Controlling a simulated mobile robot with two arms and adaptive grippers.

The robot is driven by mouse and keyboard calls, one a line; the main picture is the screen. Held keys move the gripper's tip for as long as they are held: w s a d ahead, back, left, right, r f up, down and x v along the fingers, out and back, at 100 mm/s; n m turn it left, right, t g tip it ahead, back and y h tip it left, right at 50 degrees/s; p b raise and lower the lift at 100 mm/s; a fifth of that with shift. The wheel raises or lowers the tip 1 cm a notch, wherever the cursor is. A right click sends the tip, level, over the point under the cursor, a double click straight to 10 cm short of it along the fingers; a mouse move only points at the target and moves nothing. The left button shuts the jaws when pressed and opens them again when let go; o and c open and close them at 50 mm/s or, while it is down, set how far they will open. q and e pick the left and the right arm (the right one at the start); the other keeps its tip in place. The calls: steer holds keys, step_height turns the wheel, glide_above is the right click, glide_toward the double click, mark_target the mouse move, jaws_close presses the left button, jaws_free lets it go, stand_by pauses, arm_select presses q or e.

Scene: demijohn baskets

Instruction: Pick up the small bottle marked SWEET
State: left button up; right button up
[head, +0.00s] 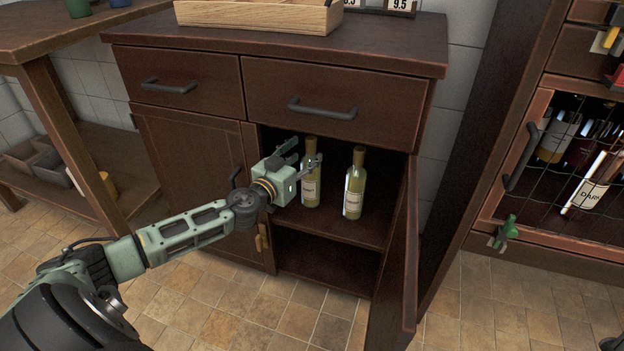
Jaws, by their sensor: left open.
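Two small pale-yellow bottles stand upright on the shelf inside the open cabinet, a left bottle (311,193) and a right bottle (354,190). Both have pale labels, and the writing is too small to read, so I cannot tell which is marked SWEET. My left gripper (308,152) is open at the cabinet opening, beside the left bottle. Its fingers overlap that bottle's upper part in the view. I cannot tell whether they touch it. My right gripper is not in view.
The cabinet door (407,250) stands open at the right of the opening. Drawers with dark handles (322,109) are above. A wooden tray (260,14) sits on top. A wire-fronted rack (590,160) with bottles is at the right. A wooden table (60,42) is at the left.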

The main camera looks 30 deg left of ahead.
mark_target(309, 149)
arm_select(q)
steer(key=shift+w+a+r+b, duration=0.1)
steer(key=shift+w+b, duration=0.05)
steer(key=shift+w, duration=1.05)
steer(key=shift+w+a+b, duration=0.1)
steer(key=shift+w+b, duration=0.05)
steer(key=shift+w, duration=1.05)
steer(key=c, duration=1.3)
steer(key=shift+d, duration=0.1)
jaws_close()
